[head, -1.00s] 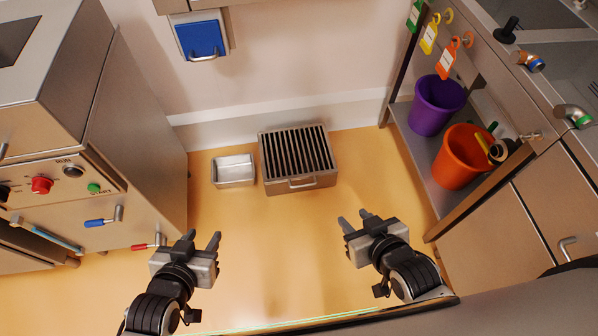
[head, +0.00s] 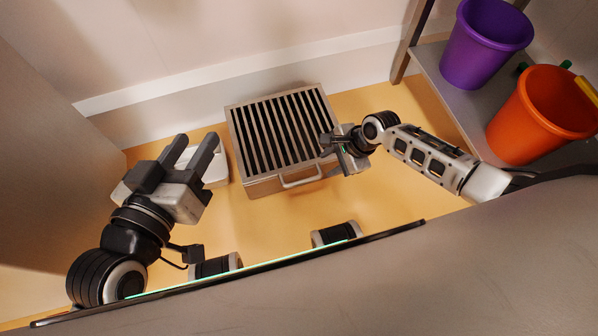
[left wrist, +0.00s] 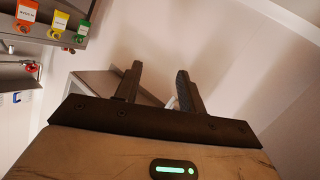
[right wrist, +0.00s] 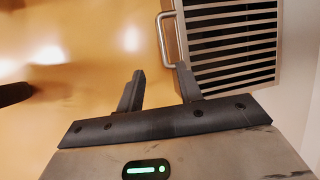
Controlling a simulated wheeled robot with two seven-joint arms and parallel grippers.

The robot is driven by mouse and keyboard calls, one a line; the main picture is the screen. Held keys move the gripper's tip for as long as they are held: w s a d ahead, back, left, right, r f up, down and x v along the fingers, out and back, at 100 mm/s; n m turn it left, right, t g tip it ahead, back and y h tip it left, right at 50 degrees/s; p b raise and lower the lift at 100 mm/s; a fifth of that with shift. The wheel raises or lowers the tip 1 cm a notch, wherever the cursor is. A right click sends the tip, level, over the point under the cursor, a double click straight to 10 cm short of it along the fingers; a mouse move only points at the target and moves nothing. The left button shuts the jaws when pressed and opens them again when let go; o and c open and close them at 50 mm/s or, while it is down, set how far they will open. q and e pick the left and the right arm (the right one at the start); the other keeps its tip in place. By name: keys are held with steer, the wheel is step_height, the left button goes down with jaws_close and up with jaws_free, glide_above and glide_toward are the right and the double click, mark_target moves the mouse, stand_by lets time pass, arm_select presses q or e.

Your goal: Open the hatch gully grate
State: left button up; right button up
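The gully grate (head: 284,130) is a steel box on the floor with dark slots on top and a bar handle (head: 301,178) on its front face. Its top looks closed. It also shows in the right wrist view (right wrist: 232,45), with the handle (right wrist: 168,40) just beyond the fingers. My right gripper (head: 328,143) is at the grate's right side, near the front right corner; its fingers are apart and empty in the right wrist view (right wrist: 160,85).
A purple bucket (head: 484,45) and an orange bucket (head: 540,115) stand on a shelf at right. The wall is close behind the grate. Floor in front is clear.

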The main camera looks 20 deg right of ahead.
steer(key=f, duration=0.1)
steer(key=b, duration=0.6)
glide_toward(301, 182)
steer(key=b+x, duration=0.2)
steer(key=x, duration=0.2)
steer(key=shift+f, duration=0.25)
steer(key=b+x, duration=0.3)
steer(key=shift+w+f, duration=0.1)
steer(key=shift+a+f, duration=0.1)
steer(key=shift+a, duration=0.1)
jaws_close()
arm_select(q)
step_height(301, 182, up, 12)
steer(key=m+t+h, duration=0.5)
steer(key=m+h, duration=0.4)
steer(key=shift+w+d+r+m+t, duration=0.2)
steer(key=shift+w+m+t, duration=0.1)
steer(key=shift+w, duration=0.1)
